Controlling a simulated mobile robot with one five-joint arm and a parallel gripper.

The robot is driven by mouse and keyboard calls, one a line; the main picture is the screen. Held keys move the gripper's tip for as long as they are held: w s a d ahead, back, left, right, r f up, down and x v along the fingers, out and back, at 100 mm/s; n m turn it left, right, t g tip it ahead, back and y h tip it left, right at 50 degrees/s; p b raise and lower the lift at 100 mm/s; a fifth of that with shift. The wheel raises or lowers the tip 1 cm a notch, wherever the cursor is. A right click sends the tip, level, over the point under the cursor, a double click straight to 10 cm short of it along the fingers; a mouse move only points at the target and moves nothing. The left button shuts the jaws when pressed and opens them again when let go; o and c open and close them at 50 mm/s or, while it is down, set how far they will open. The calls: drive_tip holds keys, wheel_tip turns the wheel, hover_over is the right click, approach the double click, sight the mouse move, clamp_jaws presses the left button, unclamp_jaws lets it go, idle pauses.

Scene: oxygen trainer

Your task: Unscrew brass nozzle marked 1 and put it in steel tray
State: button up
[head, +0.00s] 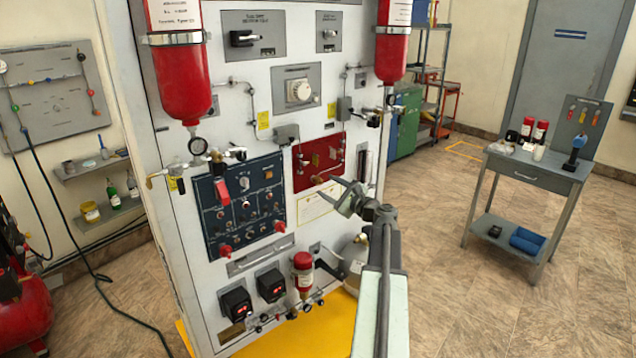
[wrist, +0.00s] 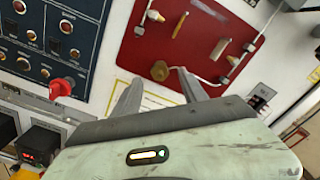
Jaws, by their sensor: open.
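A red panel (head: 325,152) is mounted on the white trainer front. It also fills the upper middle of the wrist view (wrist: 200,45). A round brass fitting (wrist: 160,70) sits at the panel's lower left edge, just beyond my fingertips. Other brass-coloured fittings show higher on the panel (wrist: 155,15) and to its right (wrist: 232,60). I cannot read a mark 1 on any of them. My gripper (head: 334,192) is open and empty before the panel's lower part; in the wrist view its two fingers (wrist: 157,82) point towards the brass fitting, apart from it. I cannot make out a steel tray.
A dark blue switch panel (head: 240,208) is left of the red one. Floor between trainer and table is free. A yellow platform (head: 310,335) lies below.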

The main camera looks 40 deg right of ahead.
sight(322, 183)
drive_tip(key=shift+m, duration=0.6)
drive_tip(key=shift+w, duration=0.15)
drive_tip(key=shift+w+d, duration=0.1)
drive_tip(key=shift+w, duration=1.75)
clamp_jaws()
drive_tip(key=n, duration=0.3)
